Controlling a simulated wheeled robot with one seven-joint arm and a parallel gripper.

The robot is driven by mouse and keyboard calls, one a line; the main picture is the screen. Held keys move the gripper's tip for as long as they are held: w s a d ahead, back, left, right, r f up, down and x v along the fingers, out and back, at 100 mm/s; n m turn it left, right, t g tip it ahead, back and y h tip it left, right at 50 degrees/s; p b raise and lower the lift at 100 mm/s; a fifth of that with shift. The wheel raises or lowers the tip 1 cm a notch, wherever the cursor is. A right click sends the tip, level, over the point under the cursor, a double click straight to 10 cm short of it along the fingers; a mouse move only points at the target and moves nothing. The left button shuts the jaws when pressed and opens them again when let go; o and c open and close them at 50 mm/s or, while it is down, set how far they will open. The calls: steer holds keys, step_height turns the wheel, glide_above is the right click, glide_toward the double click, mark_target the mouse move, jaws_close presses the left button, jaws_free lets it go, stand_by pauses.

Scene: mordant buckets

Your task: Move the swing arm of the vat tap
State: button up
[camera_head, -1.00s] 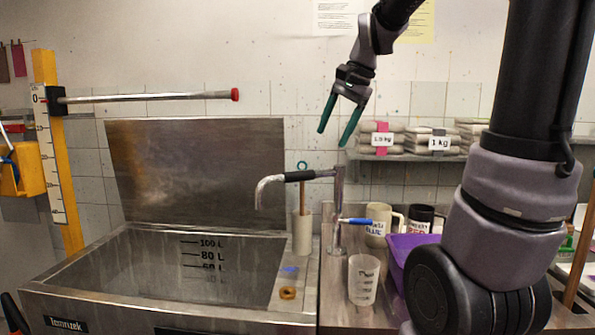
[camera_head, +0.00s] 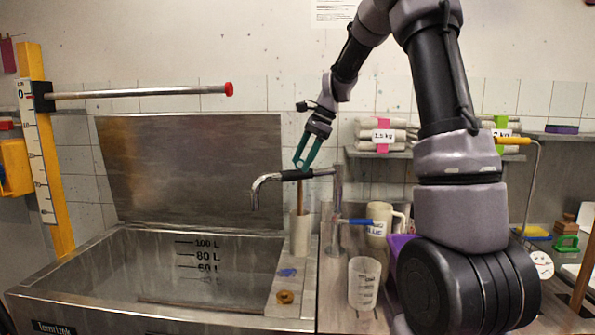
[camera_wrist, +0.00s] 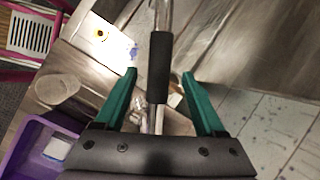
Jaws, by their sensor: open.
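The vat tap's swing arm (camera_head: 259,183) is a bent metal spout with a black grip sleeve (camera_head: 296,175). It reaches left from the upright tap post (camera_head: 337,215), over the right edge of the steel vat (camera_head: 105,265). My gripper (camera_head: 306,168) is open, its green fingers pointing down just above the sleeve. In the wrist view the black sleeve (camera_wrist: 160,70) runs between the two fingertips of my gripper (camera_wrist: 160,82), one on each side. I cannot tell whether they touch it. A blue-handled lever (camera_head: 357,222) is on the post.
A white tube (camera_head: 300,235) with a stick stands beside the tap, under the sleeve. A clear measuring cup (camera_head: 363,283), a white mug (camera_head: 380,225) and a purple tray (camera_head: 398,247) are to the right. The vat's raised lid (camera_head: 190,170) stands behind.

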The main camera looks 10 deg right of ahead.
mark_target(298, 170)
steer(key=shift+x, duration=1.9)
jaws_close()
steer(key=shift+r, duration=0.1)
